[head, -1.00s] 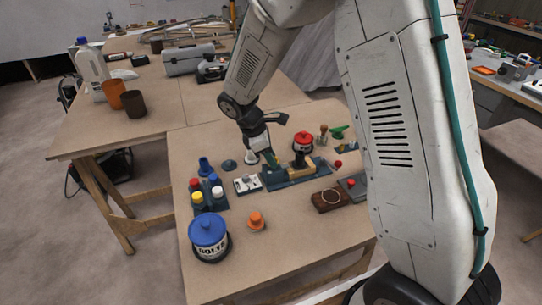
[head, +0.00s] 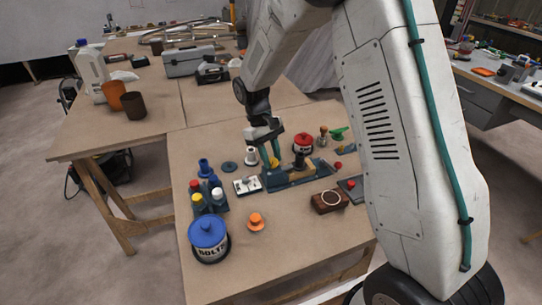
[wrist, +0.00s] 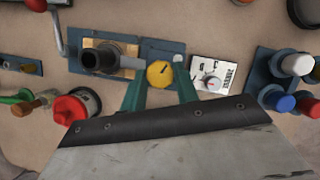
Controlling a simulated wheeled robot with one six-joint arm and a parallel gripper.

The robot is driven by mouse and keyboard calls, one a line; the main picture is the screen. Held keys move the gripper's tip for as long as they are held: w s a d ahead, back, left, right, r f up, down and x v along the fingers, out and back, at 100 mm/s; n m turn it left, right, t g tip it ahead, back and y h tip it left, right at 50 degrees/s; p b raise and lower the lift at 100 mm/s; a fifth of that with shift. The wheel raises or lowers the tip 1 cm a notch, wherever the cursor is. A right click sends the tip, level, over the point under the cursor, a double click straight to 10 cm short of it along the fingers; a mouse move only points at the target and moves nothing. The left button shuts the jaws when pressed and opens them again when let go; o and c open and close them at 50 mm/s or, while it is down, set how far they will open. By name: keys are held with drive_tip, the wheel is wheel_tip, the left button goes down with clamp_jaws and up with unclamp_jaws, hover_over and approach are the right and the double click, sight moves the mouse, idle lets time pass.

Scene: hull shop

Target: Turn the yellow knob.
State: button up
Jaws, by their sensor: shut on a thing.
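In the head view the gripper (head: 271,156) reaches down to the blue base on the near table. Only a bit of the yellow knob (head: 275,162) shows there, partly hidden by the fingers.
A white panel with a dial (wrist: 212,78) stands close right of the knob, and a dark pipe fitting (wrist: 100,57) close left. A red-lidded tin (head: 303,142) is nearby. The table's front middle is clear.

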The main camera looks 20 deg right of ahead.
drive_tip(key=m+y, duration=0.1)
drive_tip(key=m, duration=0.2)
drive_tip(key=shift+d+m, duration=0.15)
drive_tip(key=shift+m, duration=0.15)
drive_tip(key=shift+d+m+y, duration=0.1)
drive_tip(key=shift+m+y, duration=0.8)
drive_tip(key=shift+m, duration=0.9)
drive_tip(key=o, duration=0.9)
drive_tip(key=shift+o, duration=0.2)
drive_tip(key=v, duration=0.7)
drive_tip(key=shift+w+r, duration=0.2)
drive_tip(key=shift+r, duration=0.15)
